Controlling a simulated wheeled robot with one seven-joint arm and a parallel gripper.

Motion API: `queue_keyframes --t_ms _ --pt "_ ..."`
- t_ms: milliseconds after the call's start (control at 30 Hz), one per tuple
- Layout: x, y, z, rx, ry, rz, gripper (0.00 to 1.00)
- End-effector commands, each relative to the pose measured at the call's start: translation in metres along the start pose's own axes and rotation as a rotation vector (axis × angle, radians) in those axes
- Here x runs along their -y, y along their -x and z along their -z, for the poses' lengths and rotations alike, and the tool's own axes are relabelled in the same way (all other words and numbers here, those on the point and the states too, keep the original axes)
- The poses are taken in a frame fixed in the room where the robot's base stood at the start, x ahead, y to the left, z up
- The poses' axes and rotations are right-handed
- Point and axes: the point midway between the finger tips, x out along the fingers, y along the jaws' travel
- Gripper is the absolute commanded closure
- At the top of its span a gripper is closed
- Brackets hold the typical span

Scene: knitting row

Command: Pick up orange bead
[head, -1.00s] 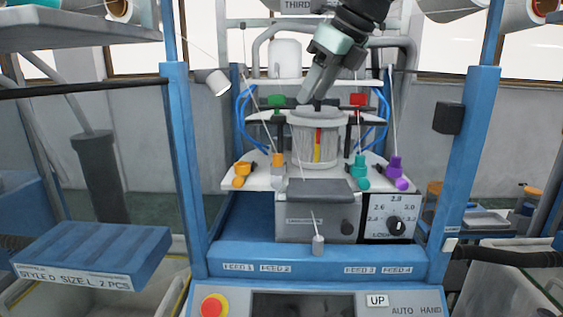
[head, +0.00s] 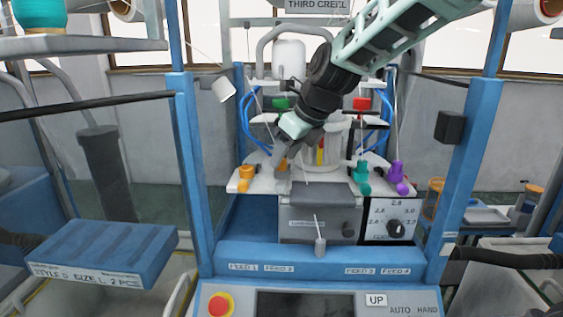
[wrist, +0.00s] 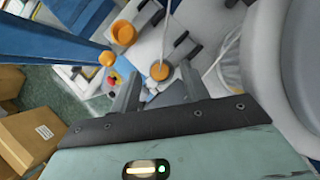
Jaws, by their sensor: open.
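An orange bead (head: 282,164) sits at the left front of the white machine plate, partly hidden by my gripper in the head view. In the wrist view the orange bead (wrist: 159,72) shows as a round disc between my finger lines, with a pale yarn beside it. My gripper (head: 270,163) is open and tilted down, just at the bead in the head view. Its two grey fingers (wrist: 158,80) are apart with nothing gripped. Whether they touch the bead cannot be told.
A yellow-orange bead (head: 246,173) stands just left, with teal (head: 362,175) and purple (head: 397,173) ones at the right. A pale cylinder (head: 340,145) stands behind my gripper. Thin yarns run down to the plate. Blue posts (head: 190,170) flank the machine.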

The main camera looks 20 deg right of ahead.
Motion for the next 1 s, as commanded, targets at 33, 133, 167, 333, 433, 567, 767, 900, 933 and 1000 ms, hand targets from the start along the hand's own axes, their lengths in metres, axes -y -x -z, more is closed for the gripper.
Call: queue_keyframes --t_ms 33,133,167,333,433,567,767,900,933,1000 --pt "0.0 -0.005 0.0 -0.002 -0.001 -0.001 0.55" --pt "0.0 -0.011 0.0 0.0 0.0 -0.001 0.55" --pt "0.0 -0.012 0.0 0.0 0.0 0.0 0.55" --pt "0.0 -0.012 0.0 0.001 0.0 0.0 0.55" --pt "0.0 -0.012 0.0 0.001 0.0 0.0 0.77" --pt "0.0 -0.012 0.0 0.001 0.0 0.0 1.0" --pt "0.0 -0.012 0.0 0.001 0.0 0.0 1.0" --pt "0.0 -0.01 -0.001 0.002 0.001 0.001 1.0" --pt "0.0 -0.008 -0.002 0.002 0.001 0.001 1.0" --pt "0.0 -0.002 -0.006 0.004 0.002 0.002 1.0"
